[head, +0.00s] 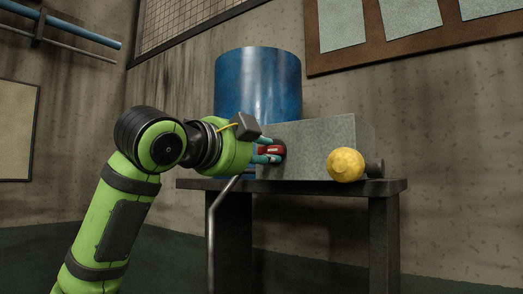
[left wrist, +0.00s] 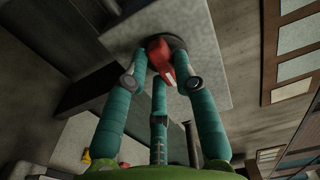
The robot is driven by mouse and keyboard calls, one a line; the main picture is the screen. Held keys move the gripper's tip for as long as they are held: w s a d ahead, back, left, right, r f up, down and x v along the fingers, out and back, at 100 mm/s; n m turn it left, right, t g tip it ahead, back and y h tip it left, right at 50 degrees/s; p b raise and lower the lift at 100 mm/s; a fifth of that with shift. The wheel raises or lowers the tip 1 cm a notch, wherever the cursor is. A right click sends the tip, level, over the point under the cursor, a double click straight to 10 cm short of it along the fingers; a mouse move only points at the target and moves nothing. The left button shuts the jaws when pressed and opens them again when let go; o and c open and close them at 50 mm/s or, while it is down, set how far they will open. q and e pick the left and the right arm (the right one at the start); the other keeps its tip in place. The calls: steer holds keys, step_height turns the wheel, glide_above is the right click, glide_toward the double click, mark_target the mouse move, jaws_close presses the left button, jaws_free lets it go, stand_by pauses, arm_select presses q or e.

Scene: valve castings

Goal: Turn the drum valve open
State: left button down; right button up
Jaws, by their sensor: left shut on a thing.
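A red valve handle (head: 271,150) sits on a dark round base on the face of a grey block (head: 310,140). It also shows in the left wrist view (left wrist: 160,58), with a pale mark near one end. My left gripper (head: 268,152) has teal fingers and is shut on the red handle. In the left wrist view the fingers (left wrist: 168,68) reach around the handle from several sides. They hide part of it in the head view. A blue drum (head: 258,82) stands behind the block. My right gripper is in neither view.
A yellow round knob (head: 345,164) on a dark fitting sticks out at the block's right. The block and drum stand on a dark table (head: 384,187). A bent grey pipe (head: 212,235) runs down in front of the table. Blue pipes (head: 65,25) are on the left wall.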

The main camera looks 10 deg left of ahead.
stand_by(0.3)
arm_select(q)
steer(key=c, duration=1)
jaws_free()
steer(key=shift+w, duration=0.1)
steer(key=v, duration=1.2)
steer(key=shift+f, duration=0.1)
